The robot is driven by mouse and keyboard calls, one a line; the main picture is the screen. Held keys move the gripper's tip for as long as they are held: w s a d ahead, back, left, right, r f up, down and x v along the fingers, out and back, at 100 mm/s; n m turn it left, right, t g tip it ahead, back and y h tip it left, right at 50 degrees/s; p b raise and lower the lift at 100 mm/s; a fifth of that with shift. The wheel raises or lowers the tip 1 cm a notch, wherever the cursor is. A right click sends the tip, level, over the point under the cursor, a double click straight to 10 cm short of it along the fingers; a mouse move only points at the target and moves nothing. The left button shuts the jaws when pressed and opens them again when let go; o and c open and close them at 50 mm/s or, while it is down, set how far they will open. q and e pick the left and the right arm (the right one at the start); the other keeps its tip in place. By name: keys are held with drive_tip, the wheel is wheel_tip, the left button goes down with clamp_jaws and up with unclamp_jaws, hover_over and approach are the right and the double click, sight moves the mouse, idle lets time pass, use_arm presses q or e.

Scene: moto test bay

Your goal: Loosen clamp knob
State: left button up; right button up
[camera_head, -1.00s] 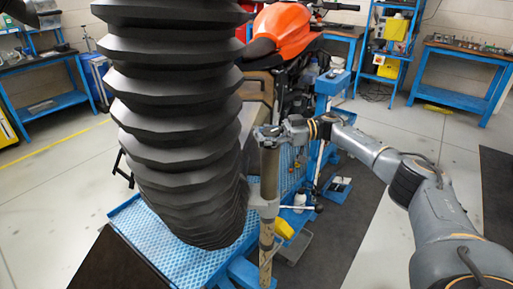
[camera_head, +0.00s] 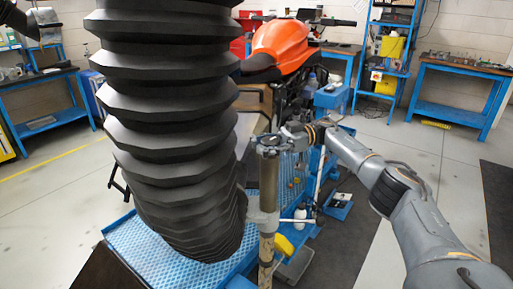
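A brownish upright post (camera_head: 268,185) stands right of centre, with a grey clamp (camera_head: 263,222) partway up. A thin rod runs right from the clamp. I cannot make out the knob as a separate part. My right gripper (camera_head: 269,143) is at the top of the post, its arm reaching in from the right. Its fingers are small and dark there; I cannot tell whether they grip anything.
A large black ribbed bellows fills the left centre and hides much. An orange motorcycle (camera_head: 285,45) stands behind on a blue lift (camera_head: 135,248). Blue workbenches (camera_head: 455,112) and a shelf (camera_head: 392,62) line the back wall. Floor is open at right.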

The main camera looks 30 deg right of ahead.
drive_tip(key=shift+o, duration=0.5)
wheel_tip(320, 180, up, 10)
idle(0.3)
idle(0.4)
